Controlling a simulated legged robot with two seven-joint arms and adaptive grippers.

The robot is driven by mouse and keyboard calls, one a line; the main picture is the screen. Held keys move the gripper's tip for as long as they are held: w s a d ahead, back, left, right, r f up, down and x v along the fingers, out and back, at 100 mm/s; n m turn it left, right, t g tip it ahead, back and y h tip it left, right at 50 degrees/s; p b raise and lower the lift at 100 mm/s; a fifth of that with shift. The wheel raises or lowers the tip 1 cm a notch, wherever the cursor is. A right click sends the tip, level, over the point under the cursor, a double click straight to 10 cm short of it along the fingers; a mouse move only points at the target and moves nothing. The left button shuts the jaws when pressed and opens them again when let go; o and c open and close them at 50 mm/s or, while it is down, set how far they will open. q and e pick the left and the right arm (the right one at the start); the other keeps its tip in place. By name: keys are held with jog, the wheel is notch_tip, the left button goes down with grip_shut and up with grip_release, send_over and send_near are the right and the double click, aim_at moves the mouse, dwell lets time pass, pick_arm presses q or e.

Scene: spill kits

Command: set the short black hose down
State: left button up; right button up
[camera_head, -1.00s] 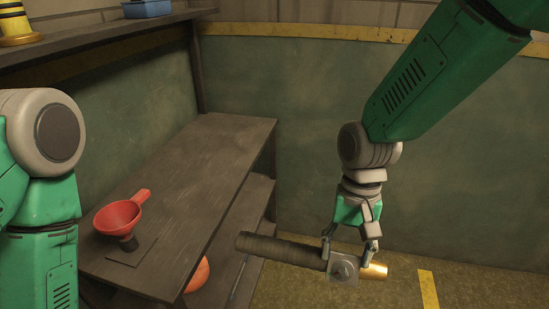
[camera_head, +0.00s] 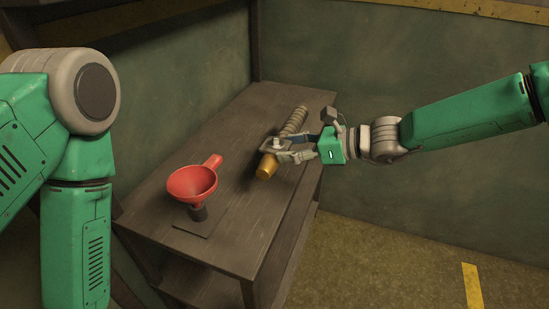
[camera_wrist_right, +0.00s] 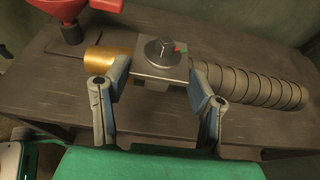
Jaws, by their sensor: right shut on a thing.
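The short black hose (camera_head: 292,121) is a ribbed dark tube with a brass end (camera_head: 266,167) and a grey square block with a knob (camera_head: 279,146) between them. It is at the shelf's upper board (camera_head: 240,120), behind the red funnel. I cannot tell if it touches the board. My right gripper (camera_head: 288,150) comes from the right and is shut on the hose at the grey block. In the right wrist view the fingers (camera_wrist_right: 162,100) flank the block, with the ribbed hose (camera_wrist_right: 250,85) to the right and the brass end to the left. My left gripper is out of view.
A red funnel (camera_head: 192,183) stands on a dark square plate (camera_head: 201,224) at the board's near left. The board's near right part is clear. A lower shelf (camera_head: 205,287) is below. A green wall (camera_head: 400,120) stands behind, and a yellow stripe (camera_head: 472,285) marks the floor.

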jog(key=f, duration=0.3)
jog(key=shift+w+d+f, duration=0.1)
jog(key=shift+d+f, duration=0.25)
jog(key=shift+f, duration=0.05)
notch_tip(320, 180, down, 3)
jog(key=shift+r+b, duration=0.1)
jog(key=shift+b, duration=0.25)
jog(key=shift+a, duration=0.2)
jog(key=o, duration=1.7)
jog(key=shift+c, duration=0.2)
jog(key=shift+d, duration=0.1)
jog(key=shift+d+r, duration=0.15)
jog(key=shift+d, duration=0.4)
jog(key=p+v, duration=0.1)
jog(key=v, duration=1)
jog(key=shift+s, duration=0.25)
